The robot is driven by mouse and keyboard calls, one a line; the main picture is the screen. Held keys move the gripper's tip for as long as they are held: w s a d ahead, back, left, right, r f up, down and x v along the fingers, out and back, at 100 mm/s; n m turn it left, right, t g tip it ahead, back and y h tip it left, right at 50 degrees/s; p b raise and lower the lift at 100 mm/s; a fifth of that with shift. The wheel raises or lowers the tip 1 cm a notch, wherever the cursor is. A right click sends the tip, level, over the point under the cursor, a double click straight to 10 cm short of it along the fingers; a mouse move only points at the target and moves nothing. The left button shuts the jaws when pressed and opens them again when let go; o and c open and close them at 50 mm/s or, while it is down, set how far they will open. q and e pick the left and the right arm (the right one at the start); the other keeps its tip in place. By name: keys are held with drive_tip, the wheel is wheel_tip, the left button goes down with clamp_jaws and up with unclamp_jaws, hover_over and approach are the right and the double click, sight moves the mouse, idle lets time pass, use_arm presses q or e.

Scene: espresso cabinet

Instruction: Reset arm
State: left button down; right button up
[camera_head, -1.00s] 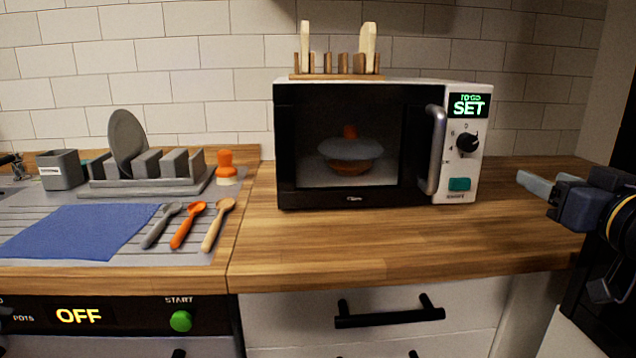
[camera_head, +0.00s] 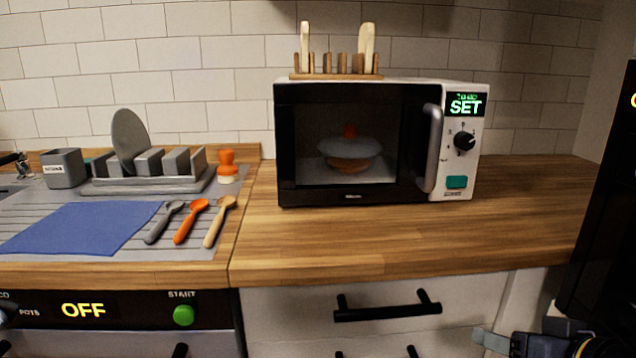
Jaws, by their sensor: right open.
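My right gripper (camera_head: 484,338) is at the bottom right edge of the head view, in front of the lower cabinet and below the countertop. Its pale fingers point left, and the picture cuts off part of its dark body. It is open, with nothing seen in it, and it is apart from the drawer handle (camera_head: 388,306).
A closed microwave (camera_head: 460,181) with a covered bowl (camera_head: 349,154) inside stands on the wooden counter (camera_head: 400,242). A wooden rack (camera_head: 335,76) is on top. Left are a dish rack (camera_head: 150,186), blue cloth (camera_head: 78,228) and spoons. Counter right of the microwave is clear.

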drive_tip(key=s+a+f+m+g+p, duration=0.1)
drive_tip(key=s+a+f+g, duration=0.2)
drive_tip(key=s+f, duration=0.35)
drive_tip(key=s+a+f+g, duration=0.3)
drive_tip(key=s+f, duration=0.3)
drive_tip(key=f, duration=0.2)
wheel_tip(320, 180, up, 26)
drive_tip(key=p, duration=2.6)
drive_tip(key=shift+d+r+y, duration=0.2)
drive_tip(key=shift+r+y, duration=0.05)
drive_tip(key=shift+y, duration=0.05)
